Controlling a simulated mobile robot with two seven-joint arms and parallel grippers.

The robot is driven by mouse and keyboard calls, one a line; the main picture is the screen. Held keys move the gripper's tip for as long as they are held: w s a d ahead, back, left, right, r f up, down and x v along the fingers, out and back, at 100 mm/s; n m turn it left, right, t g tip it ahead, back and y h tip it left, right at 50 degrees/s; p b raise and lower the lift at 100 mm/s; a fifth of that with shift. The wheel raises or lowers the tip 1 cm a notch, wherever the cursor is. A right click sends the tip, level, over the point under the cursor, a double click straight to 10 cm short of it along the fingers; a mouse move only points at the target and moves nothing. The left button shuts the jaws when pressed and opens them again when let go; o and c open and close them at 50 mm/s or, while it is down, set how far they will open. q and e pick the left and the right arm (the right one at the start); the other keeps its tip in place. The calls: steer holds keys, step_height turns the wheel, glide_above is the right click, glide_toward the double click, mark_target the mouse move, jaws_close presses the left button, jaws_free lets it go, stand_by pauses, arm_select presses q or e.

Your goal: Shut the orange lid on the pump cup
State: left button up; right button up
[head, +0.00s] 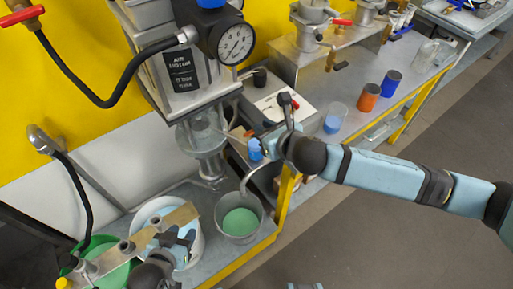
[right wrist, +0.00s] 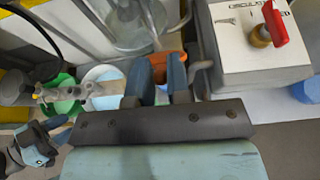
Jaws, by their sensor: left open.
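An orange part (right wrist: 160,62), which looks like the lid, shows behind and between my right fingers in the right wrist view. In the head view, a small orange-brown patch (head: 240,132) lies just left of my right gripper (head: 258,148), which also shows in the right wrist view (right wrist: 158,82). Its two blue fingers are apart with a narrow gap. I cannot tell whether they touch the orange part or how far the lid stands open. The pump cup is not clearly made out. My left gripper (head: 180,242) is open over the white bucket, and it also shows in the right wrist view (right wrist: 38,148).
A clear vessel (head: 205,143) hangs under the pump with a gauge (head: 236,42). A metal bucket of green liquid (head: 240,222), a white bucket (head: 193,252) and a green bucket (head: 105,268) stand below. An orange cup (head: 368,97) and blue cup (head: 391,82) stand on the bench.

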steer(key=shift+s+d+f, duration=0.3)
steer(key=shift+s+f, duration=0.15)
steer(key=shift+f, duration=0.1)
steer(key=shift+s+d+f+b, duration=0.2)
steer(key=shift+s+f+b, duration=0.1)
steer(key=shift+f, duration=0.3)
steer(key=shift+s+d+f+b, duration=0.2)
steer(key=shift+s+f, duration=0.1)
steer(key=shift+f, duration=0.4)
steer(key=shift+s+d+f+b, duration=0.15)
steer(key=shift+f+b, duration=0.15)
steer(key=shift+f, duration=0.4)
steer(key=shift+s+f+b, duration=0.1)
steer(key=shift+f+b, duration=0.15)
steer(key=shift+f, duration=0.4)
steer(key=o, duration=1.6)
steer(key=shift+c, duration=0.2)
